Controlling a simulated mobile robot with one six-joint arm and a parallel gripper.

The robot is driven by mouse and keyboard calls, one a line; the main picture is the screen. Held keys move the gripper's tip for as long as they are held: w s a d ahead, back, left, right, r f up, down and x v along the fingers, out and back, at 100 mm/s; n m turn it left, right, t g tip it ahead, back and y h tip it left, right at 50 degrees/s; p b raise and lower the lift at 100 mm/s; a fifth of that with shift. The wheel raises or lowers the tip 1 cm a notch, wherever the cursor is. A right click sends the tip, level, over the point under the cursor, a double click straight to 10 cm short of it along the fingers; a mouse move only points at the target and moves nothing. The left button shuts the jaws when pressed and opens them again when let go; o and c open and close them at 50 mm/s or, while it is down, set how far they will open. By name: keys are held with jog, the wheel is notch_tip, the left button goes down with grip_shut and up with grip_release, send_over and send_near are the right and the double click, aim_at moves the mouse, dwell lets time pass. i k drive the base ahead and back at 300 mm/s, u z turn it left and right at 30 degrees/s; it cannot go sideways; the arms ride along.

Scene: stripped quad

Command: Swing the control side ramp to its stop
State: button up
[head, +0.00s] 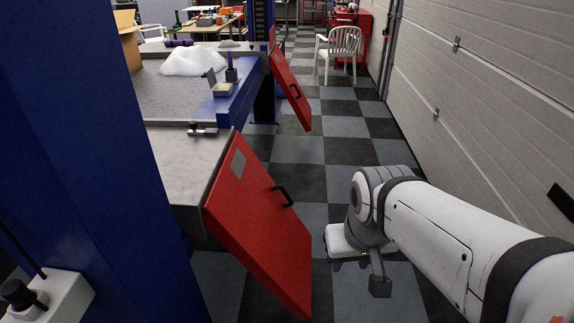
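Two red ramps hang tilted down from the right edge of the grey lift platform. The near ramp (258,235) has a black handle (283,195) and a grey square plate near its top. The far ramp (290,88) hangs further back and also has a dark handle. The picture does not label either as the control side; a pale box with a black knob (22,296) stands at lower left, nearer the near ramp. My gripper (358,264) is right of the near ramp, apart from its handle. Its fingers are mostly hidden under its white body, so its opening is unclear.
A blue post (85,150) fills the left side. The platform (188,160) bears a white heap (194,62) and small tools. A garage door (490,90) bounds the right. A white chair (342,45) stands at the back. The checkered floor (350,150) between is clear.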

aim_at(249, 213)
jog(key=u, duration=0.15)
jog(key=i, duration=0.9)
jog(key=z, duration=0.05)
